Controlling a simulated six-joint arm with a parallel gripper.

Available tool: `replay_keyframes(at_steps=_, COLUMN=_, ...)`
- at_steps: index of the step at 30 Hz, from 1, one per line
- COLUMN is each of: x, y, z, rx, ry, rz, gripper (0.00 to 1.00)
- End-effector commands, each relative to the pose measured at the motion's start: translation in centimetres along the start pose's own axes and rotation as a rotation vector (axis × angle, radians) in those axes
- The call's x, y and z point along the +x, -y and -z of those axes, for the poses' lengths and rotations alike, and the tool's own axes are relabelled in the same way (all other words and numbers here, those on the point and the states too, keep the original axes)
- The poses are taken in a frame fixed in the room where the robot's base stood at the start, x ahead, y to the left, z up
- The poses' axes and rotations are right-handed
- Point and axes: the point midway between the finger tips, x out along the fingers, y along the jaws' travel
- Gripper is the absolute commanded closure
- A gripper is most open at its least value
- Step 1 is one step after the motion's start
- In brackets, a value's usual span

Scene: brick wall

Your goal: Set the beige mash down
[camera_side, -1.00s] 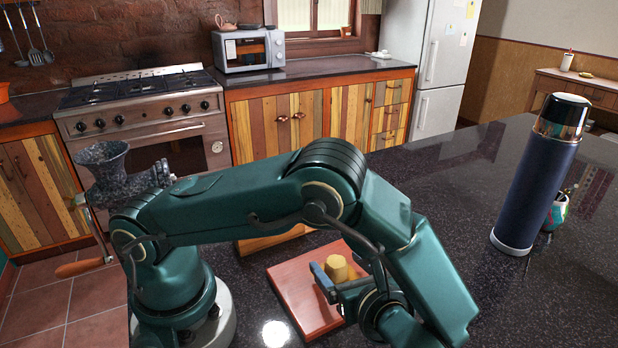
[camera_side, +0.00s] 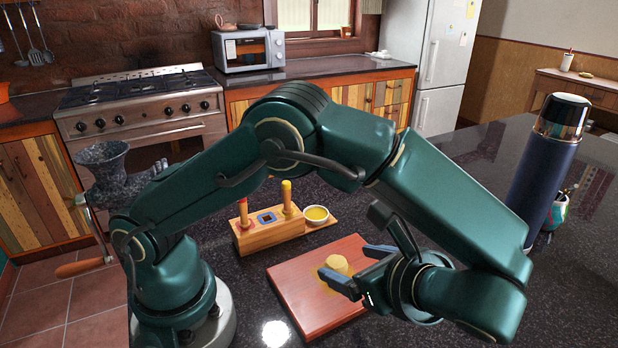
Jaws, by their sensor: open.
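The beige mash (camera_side: 337,264) sits as a short rounded lump on the reddish-brown wooden board (camera_side: 302,300). A flat yellowish patch shows on the board around its base. My gripper (camera_side: 345,262) is open, with its two blue-grey fingers apart. The near finger passes in front of the mash's lower right side, and the far finger is to its right. I cannot tell from this view whether either finger touches the mash. The gripper holds nothing.
A tall dark blue flask (camera_side: 541,170) and a colourful cup (camera_side: 557,212) stand right. A stone grinder (camera_side: 104,165) is at the left. Dark counter is clear around the board.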

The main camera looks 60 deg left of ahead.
Motion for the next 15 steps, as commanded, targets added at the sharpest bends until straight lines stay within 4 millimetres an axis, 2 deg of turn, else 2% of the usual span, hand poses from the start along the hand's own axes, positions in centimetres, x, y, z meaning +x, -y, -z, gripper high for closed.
replay_keyframes(at_steps=1, x=0.1, y=-0.1, z=-1.3, rx=-0.069, ry=-0.065, rz=-0.035, gripper=0.19)
replay_keyframes(at_steps=6, x=0.3, y=-1.0, z=-4.2, rx=-0.303, ry=-0.272, rz=-0.142, gripper=0.19)
replay_keyframes(at_steps=15, x=0.1, y=-3.8, z=-7.7, rx=-0.781, ry=-0.604, rz=-0.306, gripper=0.19)
